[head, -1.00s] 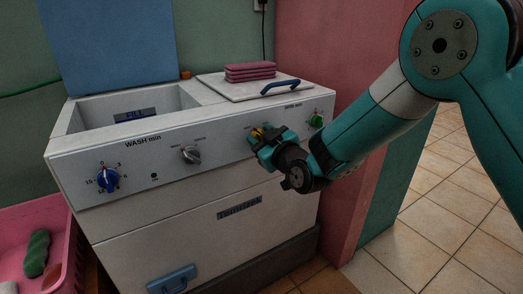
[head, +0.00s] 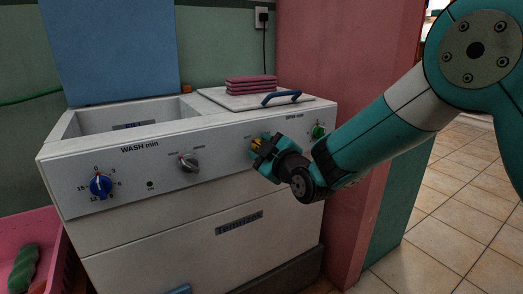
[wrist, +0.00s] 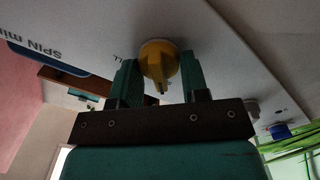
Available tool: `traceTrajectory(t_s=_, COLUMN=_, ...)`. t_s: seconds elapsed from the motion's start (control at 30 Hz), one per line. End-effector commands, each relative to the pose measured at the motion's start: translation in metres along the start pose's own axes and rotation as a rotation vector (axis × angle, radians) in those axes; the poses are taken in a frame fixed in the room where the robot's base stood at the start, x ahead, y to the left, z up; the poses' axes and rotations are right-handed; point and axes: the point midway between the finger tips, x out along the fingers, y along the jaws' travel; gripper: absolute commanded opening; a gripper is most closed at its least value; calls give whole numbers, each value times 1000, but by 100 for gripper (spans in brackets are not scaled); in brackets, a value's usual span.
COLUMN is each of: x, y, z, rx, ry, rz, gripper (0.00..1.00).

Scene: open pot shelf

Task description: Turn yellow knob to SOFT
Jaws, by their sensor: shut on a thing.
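The yellow knob (head: 257,143) is on the right half of the washer's front panel, largely covered by my gripper (head: 264,149) in the head view. In the wrist view the knob (wrist: 158,60) sits between the two teal fingers of my gripper (wrist: 160,75), its narrow grip ridge pointing down the picture. My gripper is shut on the knob. The lettering around the knob is too small or too covered to read, so I cannot tell which mark it points to.
On the white washer (head: 150,245), a blue-and-white knob (head: 101,186), a grey knob (head: 188,162) and a green knob (head: 318,131) share the panel. A pink wall stands at right; a pink tub (head: 40,225) is at lower left.

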Motion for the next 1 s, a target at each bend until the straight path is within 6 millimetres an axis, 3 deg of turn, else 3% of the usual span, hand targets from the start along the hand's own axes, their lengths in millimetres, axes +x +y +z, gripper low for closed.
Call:
traceTrajectory(t_s=0.2, x=1, y=-2, z=-6, rx=6, ry=12, rz=-3, gripper=18)
traceTrajectory(t_s=0.23, x=1, y=-2, z=-6, rx=6, ry=12, rz=-3, gripper=48)
traceTrajectory(t_s=0.3, x=0, y=-1, z=-5, rx=5, ry=11, rz=-2, gripper=64)
traceTrajectory(t_s=0.6, x=-1, y=1, z=-1, rx=3, ry=3, rz=0, gripper=65)
traceTrajectory(t_s=0.73, x=-11, y=1, z=-1, rx=4, ry=2, rz=0, gripper=65)
traceTrajectory(t_s=0.87, x=-35, y=2, z=-1, rx=5, ry=0, rz=0, gripper=65)
traceTrajectory(t_s=1.0, x=-72, y=0, z=1, rx=5, ry=0, rz=2, gripper=65)
